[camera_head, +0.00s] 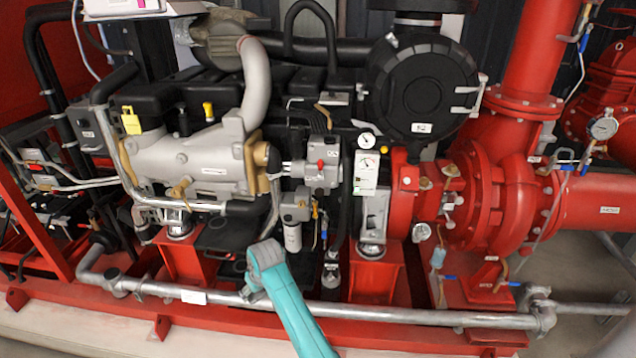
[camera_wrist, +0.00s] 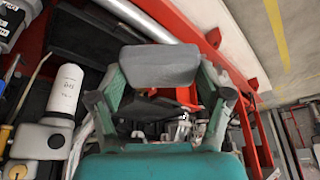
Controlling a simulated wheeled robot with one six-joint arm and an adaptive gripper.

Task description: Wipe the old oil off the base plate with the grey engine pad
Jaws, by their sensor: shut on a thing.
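In the wrist view my gripper (camera_wrist: 162,82) is shut on the grey engine pad (camera_wrist: 160,62). The pad is a rounded grey block held across the fingertips, between the two green and dark fingers. A dark flat plate (camera_wrist: 88,42), which looks like the base plate, lies beyond the pad on the left. In the head view a black plate (camera_head: 226,234) shows low under the engine, between red mounts. My teal arm reaches up to just right of it; the gripper and pad cannot be made out there. I cannot tell any oil, or whether the pad touches the plate.
A silver pipe (camera_head: 350,310) runs along the front of the red skid frame (camera_head: 95,303). A white filter (camera_head: 292,236) hangs just above the plate area, and also shows in the wrist view (camera_wrist: 66,90). The engine (camera_head: 200,150) and red pump (camera_head: 495,200) crowd the space behind.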

